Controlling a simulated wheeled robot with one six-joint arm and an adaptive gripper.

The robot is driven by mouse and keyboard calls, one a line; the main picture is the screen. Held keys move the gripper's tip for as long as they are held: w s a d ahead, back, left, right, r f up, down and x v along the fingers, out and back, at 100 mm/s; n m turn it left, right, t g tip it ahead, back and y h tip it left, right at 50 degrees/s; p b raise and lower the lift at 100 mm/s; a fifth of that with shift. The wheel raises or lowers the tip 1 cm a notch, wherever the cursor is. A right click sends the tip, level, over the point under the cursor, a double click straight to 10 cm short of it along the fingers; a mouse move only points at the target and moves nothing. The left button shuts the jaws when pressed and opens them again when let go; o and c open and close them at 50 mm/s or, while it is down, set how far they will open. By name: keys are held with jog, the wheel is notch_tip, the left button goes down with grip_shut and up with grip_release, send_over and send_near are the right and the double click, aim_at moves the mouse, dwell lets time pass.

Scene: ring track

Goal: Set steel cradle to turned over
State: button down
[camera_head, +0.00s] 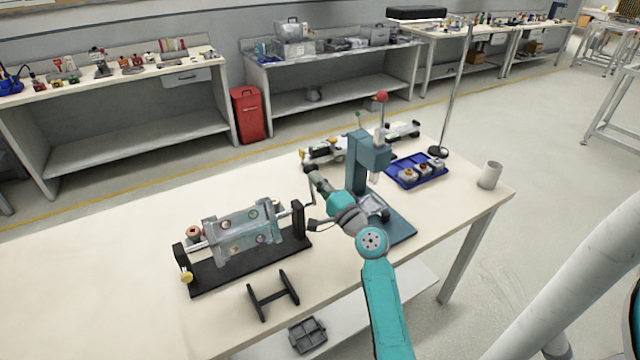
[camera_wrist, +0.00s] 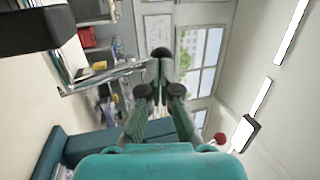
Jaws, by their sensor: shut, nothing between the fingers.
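The steel cradle (camera_head: 243,232) is a grey frame in the head view, held on a horizontal shaft between two black uprights on a black base (camera_head: 252,262). Small round coloured parts show on its faces. A yellow knob (camera_head: 187,278) sits at its left end, and a thin crank (camera_head: 309,192) rises at its right end. My gripper (camera_head: 317,180) is close beside the crank; contact cannot be told. In the wrist view my gripper (camera_wrist: 160,93) is shut and empty, with a dark round end (camera_wrist: 160,54) just beyond its fingertips.
A blue-grey press (camera_head: 368,160) with a red ball handle stands close right of my gripper. A black H-shaped stand (camera_head: 273,294) lies in front. The table's left part is clear.

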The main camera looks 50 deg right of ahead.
jog(key=shift+w+d+g, duration=0.1)
jog(key=shift+w+g, duration=0.25)
jog(key=shift+g, duration=0.25)
jog(key=shift+w+d+g+y, duration=0.2)
jog(key=shift+w+g, duration=0.25)
jog(key=shift+g, duration=0.15)
jog(key=shift+w+d+g+y, duration=0.1)
jog(key=shift+w+g+y, duration=0.1)
jog(key=shift+w+g, duration=0.3)
jog(key=w+d+f+m+g+y, duration=0.1)
jog(key=w+d+f+g+y, duration=0.1)
jog(key=w+f+g, duration=0.2)
jog(key=shift+w+f+g, duration=0.25)
jog(key=shift+w+g, duration=0.15)
jog(key=shift+g, duration=1.3)
jog(key=shift+w+f, duration=0.1)
jog(key=shift+f, duration=0.15)
jog(key=shift+r, duration=0.1)
